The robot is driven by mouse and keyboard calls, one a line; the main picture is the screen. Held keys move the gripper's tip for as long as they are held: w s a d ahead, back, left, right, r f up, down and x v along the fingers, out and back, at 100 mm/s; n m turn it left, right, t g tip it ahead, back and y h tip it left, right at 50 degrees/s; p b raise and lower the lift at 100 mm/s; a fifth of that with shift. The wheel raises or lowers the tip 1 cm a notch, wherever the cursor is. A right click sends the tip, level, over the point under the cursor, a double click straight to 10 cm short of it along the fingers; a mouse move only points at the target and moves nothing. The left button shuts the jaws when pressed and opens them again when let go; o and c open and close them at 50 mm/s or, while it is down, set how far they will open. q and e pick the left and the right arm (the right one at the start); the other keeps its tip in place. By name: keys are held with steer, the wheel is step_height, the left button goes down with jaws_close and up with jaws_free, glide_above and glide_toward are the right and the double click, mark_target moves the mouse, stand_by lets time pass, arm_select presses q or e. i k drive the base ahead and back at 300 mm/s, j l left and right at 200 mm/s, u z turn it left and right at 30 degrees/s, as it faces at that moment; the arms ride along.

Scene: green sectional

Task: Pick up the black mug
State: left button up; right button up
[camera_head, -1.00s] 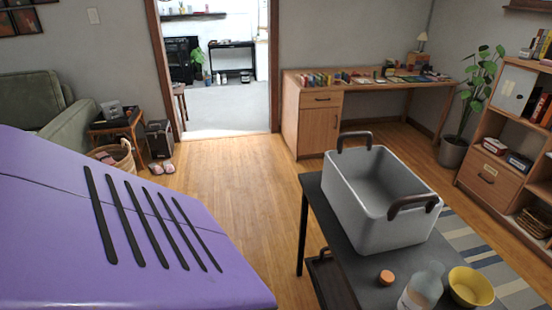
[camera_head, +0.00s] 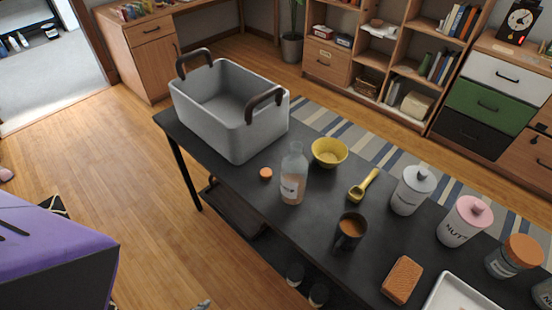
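The black mug (camera_head: 347,242) stands upright on the dark table (camera_head: 325,263), near its front edge. Brown contents show inside it. A clear bottle with a label (camera_head: 293,178) stands to its left, and a yellow scoop (camera_head: 363,186) lies just behind it. An orange-brown sponge-like block (camera_head: 402,280) lies to its right, nearer me. Neither of my grippers can be made out in the view, and nothing touches the mug.
A grey basket with brown handles (camera_head: 240,125) stands at the table's left end. A yellow bowl (camera_head: 329,152), an orange cap (camera_head: 265,173), several lidded jars (camera_head: 412,190) and a white tray (camera_head: 440,300) share the tabletop.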

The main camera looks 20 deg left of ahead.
mark_target(352, 227)
steer(key=k+j, duration=0.15)
steer(key=k, duration=0.3)
steer(key=k+j, duration=0.1)
steer(key=k, duration=0.3)
steer(key=i+l, duration=0.2)
steer(key=i, duration=0.3)
steer(key=k+l+z, duration=0.05)
